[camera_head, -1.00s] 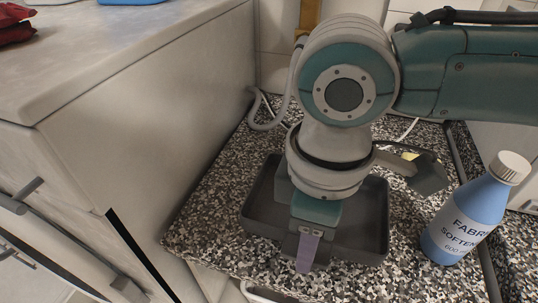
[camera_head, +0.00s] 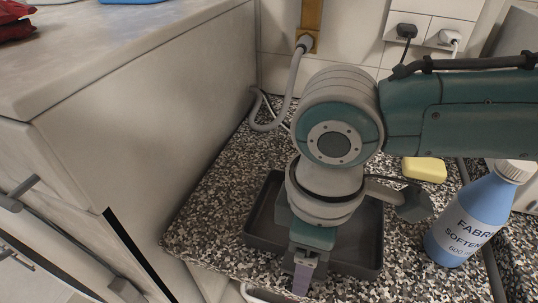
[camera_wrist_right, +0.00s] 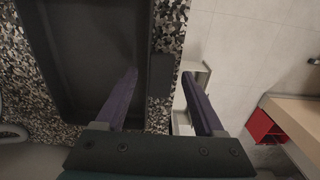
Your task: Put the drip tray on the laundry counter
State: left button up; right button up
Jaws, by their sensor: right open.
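The drip tray (camera_head: 364,238) is a dark grey, shallow rectangular tray lying flat on a speckled worktop (camera_head: 215,215). My right arm hides its middle in the head view. My right gripper (camera_head: 303,276) points down at the tray's near side. In the right wrist view, the open fingers of my right gripper (camera_wrist_right: 159,78) sit on either side of the tray's wall. One finger is over the inside of the tray (camera_wrist_right: 85,60), the other outside. No firm contact can be made out. My left gripper is not in view.
A higher pale counter (camera_head: 130,45) stands at the left, with red and blue items at its back. A blue fabric softener bottle (camera_head: 468,222) stands right of the tray. A yellow block (camera_head: 424,170) lies behind it. A grey hose (camera_head: 285,105) and plugged-in sockets are at the wall.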

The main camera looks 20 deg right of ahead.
notch_tip(320, 180, up, 12)
jog(key=p, duration=0.2)
jog(key=s+a+m+t+y, duration=0.1)
jog(key=s+a+y, duration=0.35)
jog(key=a, duration=0.35)
jog(key=s+d+f+m+t+h, duration=0.1)
jog(key=s+d+m+h, duration=0.1)
jog(key=s+d+m, duration=0.2)
jog(key=s+d+f+m+t+h, duration=0.1)
jog(key=s+d+f+m+h, duration=0.1)
jog(key=d, duration=0.9)
jog(key=shift+s+d+m+t, duration=0.2)
jog(key=shift+s+m+t, duration=0.1)
jog(key=shift+s+m, duration=0.7)
jog(key=shift+w, duration=0.15)
